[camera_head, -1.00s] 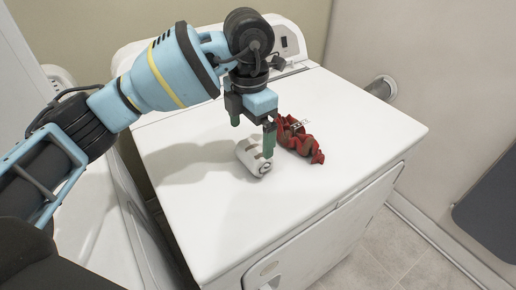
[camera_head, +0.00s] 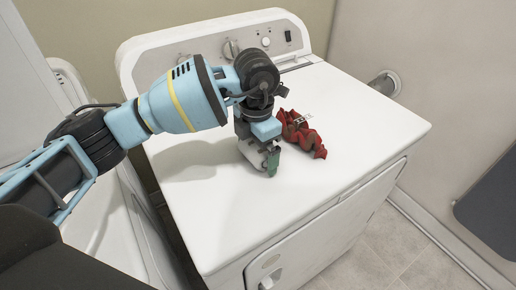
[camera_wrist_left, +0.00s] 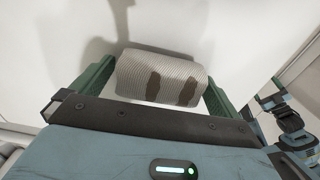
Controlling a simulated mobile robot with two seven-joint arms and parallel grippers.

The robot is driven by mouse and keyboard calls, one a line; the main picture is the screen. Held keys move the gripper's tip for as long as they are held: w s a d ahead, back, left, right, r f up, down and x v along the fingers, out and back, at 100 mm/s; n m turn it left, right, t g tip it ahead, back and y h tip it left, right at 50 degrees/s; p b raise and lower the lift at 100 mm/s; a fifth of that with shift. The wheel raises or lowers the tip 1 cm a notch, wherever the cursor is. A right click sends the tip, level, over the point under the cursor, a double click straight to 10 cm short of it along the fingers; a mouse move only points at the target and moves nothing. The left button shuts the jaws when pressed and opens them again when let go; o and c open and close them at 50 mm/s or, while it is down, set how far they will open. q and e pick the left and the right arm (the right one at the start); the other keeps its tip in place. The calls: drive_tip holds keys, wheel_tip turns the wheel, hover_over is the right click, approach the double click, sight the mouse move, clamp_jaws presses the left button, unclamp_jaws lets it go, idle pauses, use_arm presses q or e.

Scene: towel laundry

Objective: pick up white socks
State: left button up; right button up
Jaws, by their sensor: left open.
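The white socks (camera_head: 249,152) are a rolled bundle lying on top of the white dryer (camera_head: 220,215). In the left wrist view the socks (camera_wrist_left: 160,78) show ribbed whitish fabric with two brown patches. My left gripper (camera_head: 262,163) is lowered over the socks. Its green fingers (camera_wrist_left: 158,85) are open, one on each side of the bundle, with small gaps visible. The gripper hides part of the socks in the head view. My right gripper is not in view in the head view.
A crumpled red cloth (camera_head: 303,136) lies on the machine top just right of the gripper. The control panel (camera_head: 232,48) with knobs rises at the back. The front and right of the top are clear. Another white machine (camera_head: 95,215) stands at the left.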

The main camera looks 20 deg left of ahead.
use_arm(q)
drive_tip(key=shift+c, duration=0.4)
drive_tip(key=c, duration=0.9)
drive_tip(key=shift+c, duration=0.2)
drive_tip(key=shift+r, duration=0.1)
drive_tip(key=shift+r, duration=0.45)
drive_tip(key=r, duration=0.2)
drive_tip(key=shift+s+d+r, duration=0.25)
drive_tip(key=shift+s+r, duration=0.05)
drive_tip(key=shift+s, duration=0.05)
drive_tip(key=s+d, duration=0.2)
drive_tip(key=s, duration=0.2)
drive_tip(key=s+d+r, duration=0.1)
drive_tip(key=s+d, duration=0.2)
drive_tip(key=s, duration=0.2)
drive_tip(key=s+d, duration=0.2)
drive_tip(key=s, duration=0.2)
drive_tip(key=shift+s+d+r+b, duration=0.15)
drive_tip(key=shift+s+r+b, duration=0.05)
drive_tip(key=shift+b, duration=0.15)
